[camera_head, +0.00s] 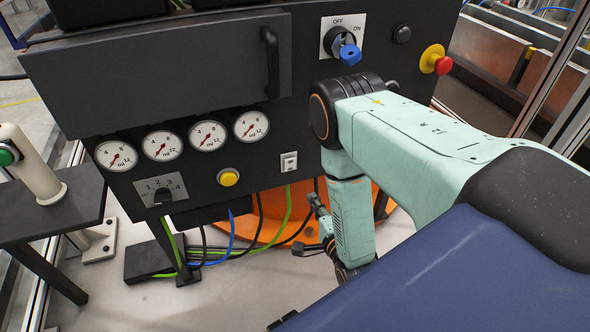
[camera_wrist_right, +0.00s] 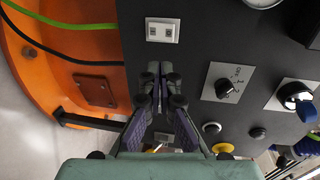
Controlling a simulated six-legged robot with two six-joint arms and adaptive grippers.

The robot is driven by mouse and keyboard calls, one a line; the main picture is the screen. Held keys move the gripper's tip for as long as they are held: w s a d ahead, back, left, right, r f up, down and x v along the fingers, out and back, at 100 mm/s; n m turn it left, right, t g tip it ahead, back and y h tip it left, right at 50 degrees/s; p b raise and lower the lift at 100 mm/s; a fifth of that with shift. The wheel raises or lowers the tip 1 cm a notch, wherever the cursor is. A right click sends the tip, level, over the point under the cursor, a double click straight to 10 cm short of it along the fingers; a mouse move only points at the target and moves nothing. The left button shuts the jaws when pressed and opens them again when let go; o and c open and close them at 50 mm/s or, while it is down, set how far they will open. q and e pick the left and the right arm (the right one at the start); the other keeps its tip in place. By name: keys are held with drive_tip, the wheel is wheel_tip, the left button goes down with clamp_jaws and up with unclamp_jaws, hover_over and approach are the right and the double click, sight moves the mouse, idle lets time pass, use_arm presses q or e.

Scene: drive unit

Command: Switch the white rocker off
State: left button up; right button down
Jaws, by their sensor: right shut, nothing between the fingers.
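A small white plate with a rocker (camera_head: 288,161) sits low on the dark front panel, right of the yellow button, in the head view. What looks like the same white plate (camera_wrist_right: 162,30) is at the top of the right wrist view, with two small squares in it; which way the rocker is tipped is too small to tell. My right gripper (camera_wrist_right: 160,70) is shut and empty, its fingertips pointing towards the plate and apart from it in the picture. In the head view my right arm hangs down before the panel, to the right of the plate. My left gripper is not in view.
The dark panel carries gauges (camera_head: 162,145), a numbered selector (camera_head: 161,191), a yellow button (camera_head: 228,177), a blue-handled OFF/ON switch (camera_head: 349,54) and a red stop button (camera_head: 443,65). Cables hang below, before an orange base (camera_head: 262,218). A handle (camera_head: 270,62) juts out above.

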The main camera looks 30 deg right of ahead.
sight(291, 158)
drive_tip(key=b+x, duration=0.1)
drive_tip(key=x, duration=0.3)
drive_tip(key=b+x, duration=0.2)
drive_tip(key=x, duration=0.2)
drive_tip(key=b+x, duration=0.1)
drive_tip(key=x, duration=0.4)
drive_tip(key=shift+w+a+r+b, duration=0.1)
drive_tip(key=shift+a+r+b, duration=0.05)
drive_tip(key=shift+r+b, duration=0.2)
drive_tip(key=shift+w+r, duration=0.15)
drive_tip(key=shift+w, duration=0.15)
drive_tip(key=shift+w+r+g+p, duration=0.35)
drive_tip(key=shift+g+p, duration=0.45)
drive_tip(key=shift+p, duration=0.3)
drive_tip(key=shift+d+y, duration=0.2)
drive_tip(key=shift+y, duration=0.1)
drive_tip(key=shift+f, duration=0.2)
drive_tip(key=shift+r, duration=0.1)
drive_tip(key=shift+r+p, duration=0.65)
drive_tip(key=shift+r, duration=0.1)
